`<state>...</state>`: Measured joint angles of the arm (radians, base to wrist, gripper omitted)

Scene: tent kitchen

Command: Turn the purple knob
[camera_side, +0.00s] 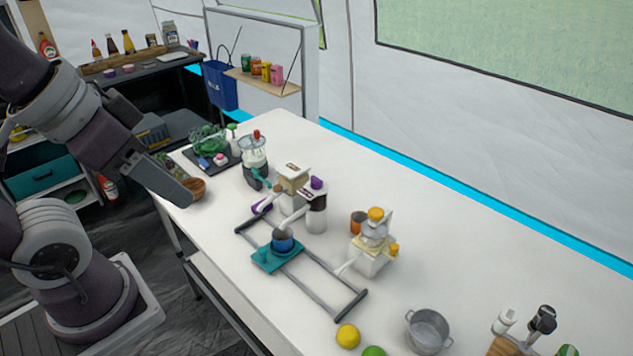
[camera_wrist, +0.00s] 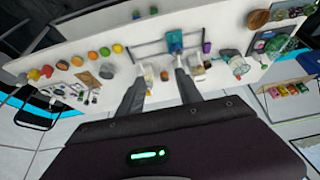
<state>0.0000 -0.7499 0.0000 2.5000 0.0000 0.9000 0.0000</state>
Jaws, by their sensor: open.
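A purple knob (camera_side: 317,183) sits on top of a white and dark appliance (camera_side: 316,212) at mid-table in the side view. A second purple piece (camera_side: 261,206) lies lower, by the far end of the grey rail frame. In the wrist view one purple item (camera_wrist: 206,47) shows right of the frame; I cannot tell which of the two it is. My gripper (camera_side: 184,196) is at the table's left edge in the side view, apart from both purple pieces. In the wrist view my gripper (camera_wrist: 164,66) has its two fingers spread with nothing held between them.
The grey rail frame (camera_side: 325,280) carries a teal block (camera_side: 268,260) with a blue pot (camera_side: 282,241). A juicer (camera_side: 372,255), a blender (camera_side: 253,160) and a wooden bowl (camera_side: 198,189) stand around. A metal pot (camera_side: 428,331) and fruit are at the front.

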